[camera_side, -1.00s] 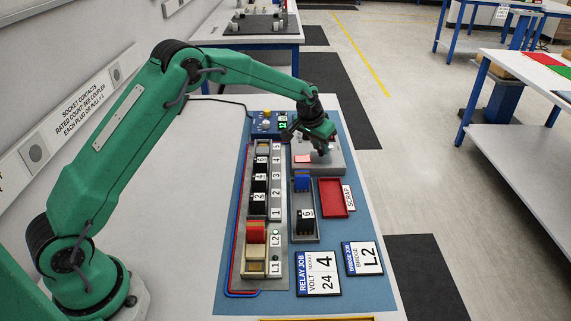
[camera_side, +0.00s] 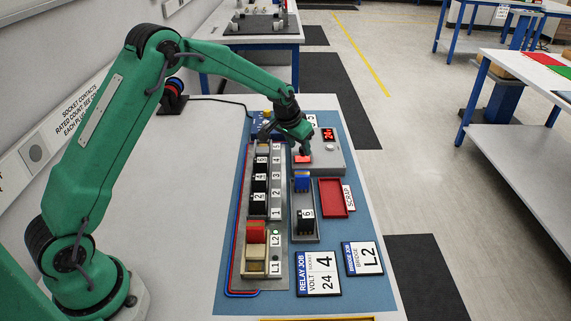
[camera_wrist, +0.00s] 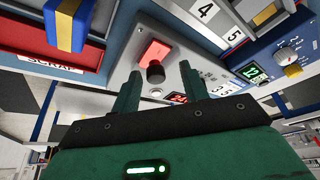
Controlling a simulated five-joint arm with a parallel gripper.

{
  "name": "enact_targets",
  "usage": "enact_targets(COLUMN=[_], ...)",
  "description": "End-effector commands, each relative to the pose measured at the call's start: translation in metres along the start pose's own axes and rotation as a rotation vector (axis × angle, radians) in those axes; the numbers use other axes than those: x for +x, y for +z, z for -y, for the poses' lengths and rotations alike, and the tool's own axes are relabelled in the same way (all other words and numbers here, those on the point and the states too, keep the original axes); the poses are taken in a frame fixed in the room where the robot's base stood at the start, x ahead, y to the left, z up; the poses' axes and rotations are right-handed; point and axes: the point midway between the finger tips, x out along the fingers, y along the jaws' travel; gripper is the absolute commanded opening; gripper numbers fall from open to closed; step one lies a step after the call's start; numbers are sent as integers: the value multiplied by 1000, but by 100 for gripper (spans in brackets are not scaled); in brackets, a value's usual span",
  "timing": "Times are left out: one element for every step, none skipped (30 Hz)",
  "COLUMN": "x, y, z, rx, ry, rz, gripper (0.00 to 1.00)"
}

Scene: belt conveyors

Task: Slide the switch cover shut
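A grey box (camera_side: 328,160) at the far end of the blue mat carries a lit red plate (camera_wrist: 157,50) with a black knob (camera_wrist: 155,73) at its edge. The plate looks like the sliding switch cover, but I cannot tell for sure. My gripper (camera_wrist: 160,70) is open in the wrist view, its two fingers apart with the knob appearing between them. Whether they touch it, I cannot tell. In the side view my gripper (camera_side: 305,150) points down at the box beside the red plate (camera_side: 303,159). A red 24 display (camera_side: 328,135) shows on the box.
A socket strip (camera_side: 276,187) with black relays runs along the left. A grey tray (camera_side: 304,228) with a blue part and a black relay, and a red scrap bin (camera_side: 333,197), stand nearer. A dial panel (camera_wrist: 283,60) is beside the box.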

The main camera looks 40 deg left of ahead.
Motion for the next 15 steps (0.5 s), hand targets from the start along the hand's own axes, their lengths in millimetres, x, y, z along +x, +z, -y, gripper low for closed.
enact_targets(x=[0,0,0,0,0,0,0,0,-1,-2,-3,-5,-6,-8,-11], y=[0,0,-1,-1,-1,-1,-1,-1,-1,-2,-2,-2,-2,-2,-2], z=[-1,-1,-1,-2,-2,-2,-2,-2,-2,-2,-2,-2,-2,-2,-2], rx=[1,1,2,2,2,2,2,3,3,3,3,3,3,3,3], ry=[0,1,1,1,1,1,1,1,1,1,1,1,1,1,1], rz=[-1,-1,-2,-2,-3,-3,-3,-4,-4,-5,-5,-5,-5,-6,-6], gripper=[44,44,44,44,44,44,44,44,44,44,44,44,44,44,44])
